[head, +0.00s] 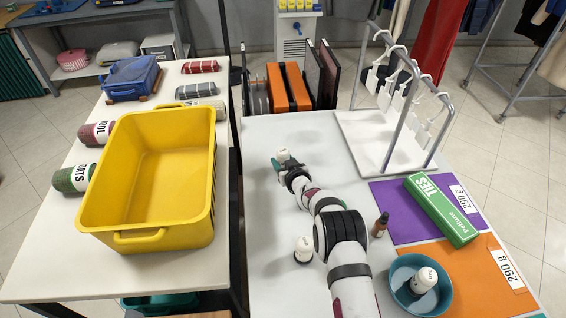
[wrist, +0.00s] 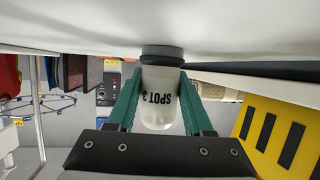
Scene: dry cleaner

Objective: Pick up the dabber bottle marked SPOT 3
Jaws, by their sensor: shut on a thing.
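The dabber bottle marked SPOT 3 (wrist: 158,112) is white with a dark grey end, and its black lettering shows in the wrist view. My gripper (wrist: 161,80) is shut on it, with one green finger on each side of the white body. The dark end is close to the pale table surface; I cannot tell whether it touches. In the head view, the bottle's white top (head: 283,154) shows at my gripper (head: 282,162), near the table's left side. My gripper hides most of the bottle there.
Another white dabber bottle (head: 303,249) stands left of my arm. One more (head: 425,279) is in a teal bowl (head: 393,297). A brown dropper bottle (head: 381,225) and a green box (head: 441,208) are to the right. A white rack (head: 377,150) stands behind. A yellow tub (head: 150,238) is on the left table.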

